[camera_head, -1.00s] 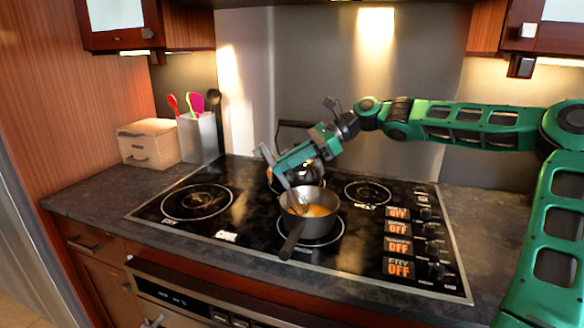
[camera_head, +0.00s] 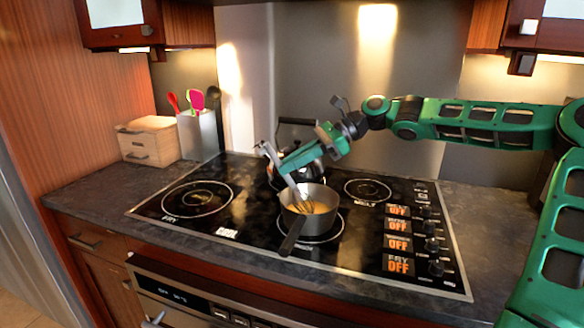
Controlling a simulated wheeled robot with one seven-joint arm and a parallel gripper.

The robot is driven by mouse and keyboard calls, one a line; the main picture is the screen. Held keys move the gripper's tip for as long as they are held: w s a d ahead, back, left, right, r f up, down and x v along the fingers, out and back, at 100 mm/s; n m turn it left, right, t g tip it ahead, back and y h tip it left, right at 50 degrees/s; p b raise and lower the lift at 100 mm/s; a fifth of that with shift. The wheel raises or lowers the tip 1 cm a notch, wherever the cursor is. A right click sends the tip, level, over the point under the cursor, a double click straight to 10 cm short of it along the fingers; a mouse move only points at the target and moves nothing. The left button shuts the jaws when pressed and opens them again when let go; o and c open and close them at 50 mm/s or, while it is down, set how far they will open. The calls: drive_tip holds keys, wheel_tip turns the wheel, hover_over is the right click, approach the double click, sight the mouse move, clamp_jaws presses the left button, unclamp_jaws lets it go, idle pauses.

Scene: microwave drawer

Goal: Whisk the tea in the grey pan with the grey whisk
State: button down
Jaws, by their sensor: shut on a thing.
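The grey pan (camera_head: 322,226) stands on the front middle burner of the cooktop, its dark handle (camera_head: 291,237) pointing toward the front left. Orange-brown tea (camera_head: 321,208) shows inside it. The grey whisk (camera_head: 294,190) leans with its top to the upper left and its wire end down in the pan, at the tea. My gripper (camera_head: 276,163) is shut on the upper part of the whisk, above and left of the pan. The exact finger contact is small and hard to make out.
A dark kettle (camera_head: 305,172) stands on the back burner, close behind my gripper. The black cooktop (camera_head: 180,228) has bare burners left and back right, with knobs along its right side. A utensil holder (camera_head: 199,137) and wooden box (camera_head: 149,143) stand at the back left.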

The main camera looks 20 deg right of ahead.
drive_tip(key=shift+a+r, duration=0.1)
drive_tip(key=shift+a, duration=0.1)
drive_tip(key=shift+w+a+r, duration=0.1)
drive_tip(key=shift+a+r, duration=0.65)
drive_tip(key=shift+r, duration=0.6)
drive_tip(key=shift+w+a+r, duration=0.1)
drive_tip(key=shift+a+r, duration=0.65)
drive_tip(key=shift+r, duration=0.65)
drive_tip(key=shift+w+a+r, duration=0.1)
drive_tip(key=shift+a+r, duration=0.65)
drive_tip(key=shift+r, duration=0.6)
drive_tip(key=shift+r, duration=2)
